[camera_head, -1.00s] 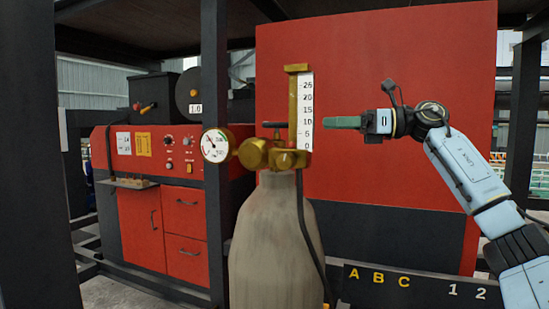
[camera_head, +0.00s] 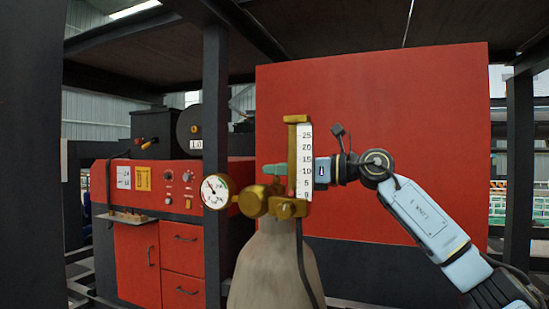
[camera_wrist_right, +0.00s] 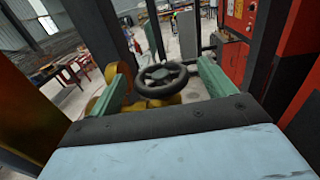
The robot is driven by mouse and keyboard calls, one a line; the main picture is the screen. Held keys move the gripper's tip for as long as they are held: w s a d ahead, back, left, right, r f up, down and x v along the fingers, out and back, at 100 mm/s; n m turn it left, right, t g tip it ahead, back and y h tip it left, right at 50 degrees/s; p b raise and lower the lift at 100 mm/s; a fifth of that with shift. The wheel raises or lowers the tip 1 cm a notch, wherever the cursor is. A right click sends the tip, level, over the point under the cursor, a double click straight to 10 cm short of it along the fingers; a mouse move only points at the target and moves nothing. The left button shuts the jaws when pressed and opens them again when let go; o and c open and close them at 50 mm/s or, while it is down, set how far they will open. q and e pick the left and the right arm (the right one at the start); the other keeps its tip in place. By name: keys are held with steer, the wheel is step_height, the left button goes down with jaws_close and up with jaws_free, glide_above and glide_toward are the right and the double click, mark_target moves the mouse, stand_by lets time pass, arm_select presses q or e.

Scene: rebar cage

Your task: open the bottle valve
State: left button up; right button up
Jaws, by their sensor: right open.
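A pale gas bottle (camera_head: 275,265) stands upright in the middle of the head view, with a brass valve body (camera_head: 252,201) on top. The black valve handwheel (camera_wrist_right: 163,77) shows in the right wrist view; in the head view it is hidden behind my gripper's green finger. My right gripper (camera_head: 275,169) reaches in from the right, partly behind the scale tube. In the wrist view its green fingers (camera_wrist_right: 163,72) are open, one on each side of the handwheel. I cannot tell whether they touch it. My left gripper is not in view.
A round pressure gauge (camera_head: 215,191) sticks out left of the valve. The upright brass flow tube with a white scale (camera_head: 304,160) stands right beside my gripper. A dark post (camera_head: 215,120) and a red machine (camera_head: 180,235) are at the left; a red panel (camera_head: 400,100) is behind.

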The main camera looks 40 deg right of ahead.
steer(key=shift+x, duration=1.1)
steer(key=c, duration=1)
steer(key=shift+o, duration=0.2)
steer(key=shift+p, duration=0.3)
